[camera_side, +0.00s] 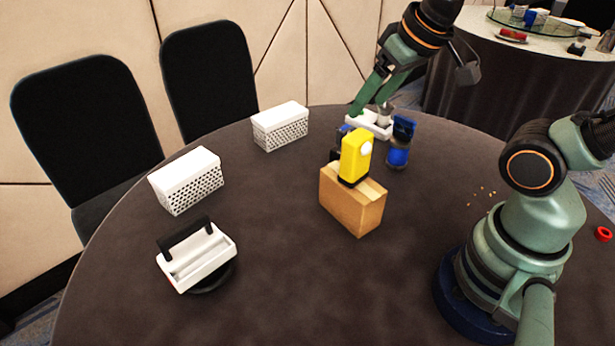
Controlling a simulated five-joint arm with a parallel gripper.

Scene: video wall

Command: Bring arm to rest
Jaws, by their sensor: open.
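My gripper (371,95) hangs at the upper middle, at the far side of the round dark table (290,290). Its green fingers point down and to the left and stand apart. They appear above or in front of a small white item (367,124), and I cannot tell whether they touch it. Nothing is clearly held between them. My arm's base stands at the right, and part of the arm is outside the frame.
A cardboard box (350,211) with a yellow device (356,157) on top stands mid-table, near a blue jar (398,153). White perforated boxes (186,180) (281,126) and a black-handled white item (198,260) are at left. Front middle is clear.

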